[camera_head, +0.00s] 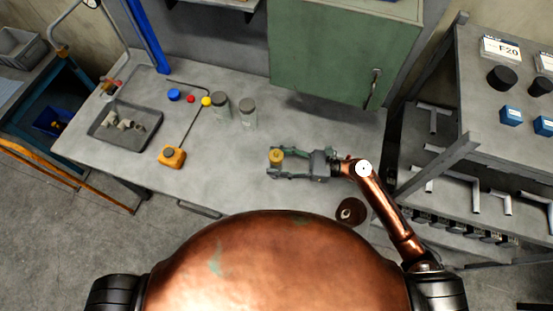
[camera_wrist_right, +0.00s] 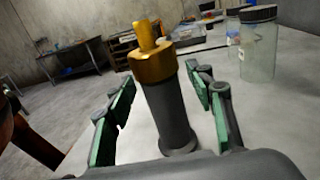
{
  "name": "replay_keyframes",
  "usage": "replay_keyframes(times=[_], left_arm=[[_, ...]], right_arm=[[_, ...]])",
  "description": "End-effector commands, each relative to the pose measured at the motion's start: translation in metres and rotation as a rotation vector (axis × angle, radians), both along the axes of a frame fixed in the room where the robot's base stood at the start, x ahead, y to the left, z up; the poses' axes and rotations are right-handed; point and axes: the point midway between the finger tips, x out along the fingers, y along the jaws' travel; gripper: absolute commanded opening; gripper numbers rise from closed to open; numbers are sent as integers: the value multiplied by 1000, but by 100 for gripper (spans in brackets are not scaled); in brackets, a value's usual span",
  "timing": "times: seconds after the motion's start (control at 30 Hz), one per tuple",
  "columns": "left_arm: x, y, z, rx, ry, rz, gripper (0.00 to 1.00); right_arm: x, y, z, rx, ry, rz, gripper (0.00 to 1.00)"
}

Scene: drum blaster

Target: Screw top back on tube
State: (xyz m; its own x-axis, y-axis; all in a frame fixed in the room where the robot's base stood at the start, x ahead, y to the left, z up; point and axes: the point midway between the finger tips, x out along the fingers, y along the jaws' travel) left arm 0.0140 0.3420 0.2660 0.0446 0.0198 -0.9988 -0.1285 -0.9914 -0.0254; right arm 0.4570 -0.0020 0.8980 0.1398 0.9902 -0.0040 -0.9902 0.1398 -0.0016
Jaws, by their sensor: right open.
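A dark grey tube with a gold top (camera_head: 276,156) stands upright on the workbench (camera_head: 215,185), right of the middle. In the right wrist view, the gold top (camera_wrist_right: 152,62) sits at the upper end of the grey tube (camera_wrist_right: 172,115) and has a narrow knob on it. I cannot tell how tightly it is seated. My right gripper (camera_head: 278,162) is open, with its fingers on either side of the tube. In the right wrist view, the green finger pads (camera_wrist_right: 160,110) stand apart from the tube with gaps on both sides. My left gripper is not in view.
Two glass jars with dark lids (camera_head: 220,103) (camera_head: 248,110) stand behind the tube. A grey tray (camera_head: 125,124) with fittings, an orange tool (camera_head: 172,157) and blue, red and yellow round items (camera_head: 190,99) lie left. A green cabinet (camera_head: 340,45) overhangs the back.

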Motion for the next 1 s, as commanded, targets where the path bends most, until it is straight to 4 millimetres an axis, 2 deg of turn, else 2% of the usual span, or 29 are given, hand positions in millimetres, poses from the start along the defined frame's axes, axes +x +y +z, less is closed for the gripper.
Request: replay_keyframes(times=[0.17,0.4,0.6,0.73,1.0], left_arm=[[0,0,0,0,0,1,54],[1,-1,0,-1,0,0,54],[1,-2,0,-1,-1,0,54],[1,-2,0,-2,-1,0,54],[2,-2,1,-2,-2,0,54]], right_arm=[[0,0,18,0,-6,1,49],[0,0,65,1,-9,2,49],[1,0,93,2,-6,1,49],[0,1,101,4,-6,0,49],[1,1,105,4,-5,0,49]])
